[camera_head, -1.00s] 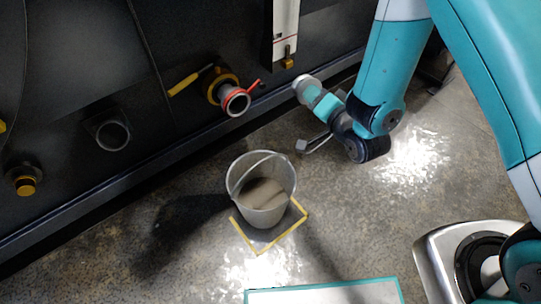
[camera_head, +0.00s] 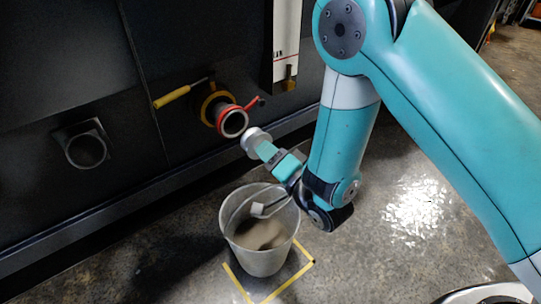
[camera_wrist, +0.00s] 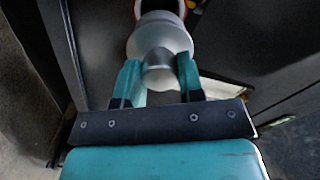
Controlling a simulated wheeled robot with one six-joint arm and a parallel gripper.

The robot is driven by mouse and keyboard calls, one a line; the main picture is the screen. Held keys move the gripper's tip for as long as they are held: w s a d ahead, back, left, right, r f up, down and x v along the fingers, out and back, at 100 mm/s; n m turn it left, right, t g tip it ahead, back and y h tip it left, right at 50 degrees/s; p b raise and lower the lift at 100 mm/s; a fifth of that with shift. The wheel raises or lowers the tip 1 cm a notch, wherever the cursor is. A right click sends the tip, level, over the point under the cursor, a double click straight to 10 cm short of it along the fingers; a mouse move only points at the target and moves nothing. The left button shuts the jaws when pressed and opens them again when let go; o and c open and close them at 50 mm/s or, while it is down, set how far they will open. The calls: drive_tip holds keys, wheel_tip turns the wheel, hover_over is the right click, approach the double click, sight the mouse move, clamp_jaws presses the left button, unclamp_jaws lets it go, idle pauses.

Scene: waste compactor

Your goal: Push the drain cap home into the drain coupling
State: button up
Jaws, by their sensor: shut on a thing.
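The drain cap (camera_head: 257,140) is a pale grey round piece. My gripper (camera_head: 266,152) is shut on it and holds it in the air, just right of and a little below the drain coupling (camera_head: 233,122). The coupling is a grey ring-mouthed pipe with a red clamp and a yellow collar behind it. The cap and the coupling mouth are apart in the head view. In the wrist view the cap (camera_wrist: 160,38) sits between the teal fingers of my gripper (camera_wrist: 160,78), and the coupling (camera_wrist: 160,5) shows partly behind it at the top edge.
A metal bucket (camera_head: 229,226) holding grey-brown matter stands on the floor below the coupling, on a yellow-marked square (camera_head: 300,270). A yellow-handled lever (camera_head: 172,97) is left of the coupling. A dark socket (camera_head: 85,150) is farther left. A white gauge panel (camera_head: 286,45) hangs above right.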

sight(255, 142)
drive_tip(key=shift+x, duration=2.85)
drive_tip(key=shift+p+x, duration=0.55)
drive_tip(key=shift+x, duration=0.7)
drive_tip(key=shift+p+x, duration=0.95)
drive_tip(key=shift+p, duration=0.55)
drive_tip(key=shift+w+r, duration=0.1)
clamp_jaws()
drive_tip(key=shift+a, duration=0.1)
drive_tip(key=o, duration=1.4)
unclamp_jaws()
drive_tip(key=shift+c, duration=0.2)
